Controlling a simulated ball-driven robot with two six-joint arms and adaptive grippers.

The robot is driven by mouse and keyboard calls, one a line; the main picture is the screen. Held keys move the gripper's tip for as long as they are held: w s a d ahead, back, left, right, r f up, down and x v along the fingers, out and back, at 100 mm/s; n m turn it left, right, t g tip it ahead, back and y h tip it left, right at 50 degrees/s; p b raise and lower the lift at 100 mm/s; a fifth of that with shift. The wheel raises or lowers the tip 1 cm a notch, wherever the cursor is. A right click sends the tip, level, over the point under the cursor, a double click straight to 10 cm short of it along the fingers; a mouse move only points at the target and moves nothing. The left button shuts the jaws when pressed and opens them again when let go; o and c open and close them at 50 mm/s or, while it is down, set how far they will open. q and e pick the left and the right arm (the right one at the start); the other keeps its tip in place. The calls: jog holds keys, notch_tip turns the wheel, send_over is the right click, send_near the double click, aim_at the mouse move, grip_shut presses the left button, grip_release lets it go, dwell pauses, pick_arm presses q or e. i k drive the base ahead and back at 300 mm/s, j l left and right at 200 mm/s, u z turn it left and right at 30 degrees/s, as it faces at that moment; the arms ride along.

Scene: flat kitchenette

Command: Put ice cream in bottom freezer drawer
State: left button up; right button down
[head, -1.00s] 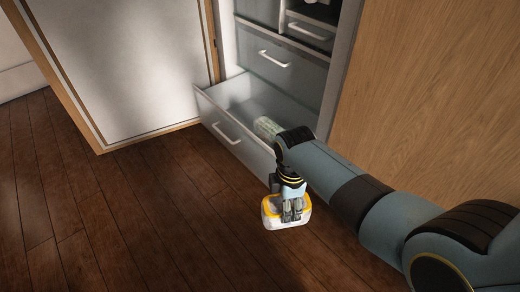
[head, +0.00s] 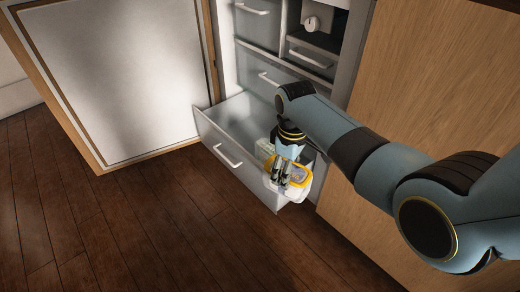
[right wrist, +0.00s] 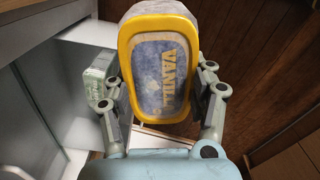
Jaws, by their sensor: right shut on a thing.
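The ice cream tub (head: 300,176), white with a yellow rim, is held in my right gripper (head: 283,178) at the open bottom freezer drawer. In the right wrist view, the ice cream tub (right wrist: 162,62) shows its "VANILLA" lid between the two fingers of my right gripper (right wrist: 160,90). The bottom drawer (head: 232,158) is pulled out, with its front toward the lower left. In the head view the tub overlaps the drawer's right end; I cannot tell how high it is above the drawer. My left gripper is not in view.
A pale green-white package (head: 264,149) lies in the drawer, beside my gripper; it also shows in the right wrist view (right wrist: 98,80). The freezer door (head: 120,75) stands open at left. Closed upper drawers (head: 262,70) sit above. A wooden panel (head: 425,80) is at right.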

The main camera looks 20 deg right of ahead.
aim_at(245, 148)
jog(key=i, duration=1.35)
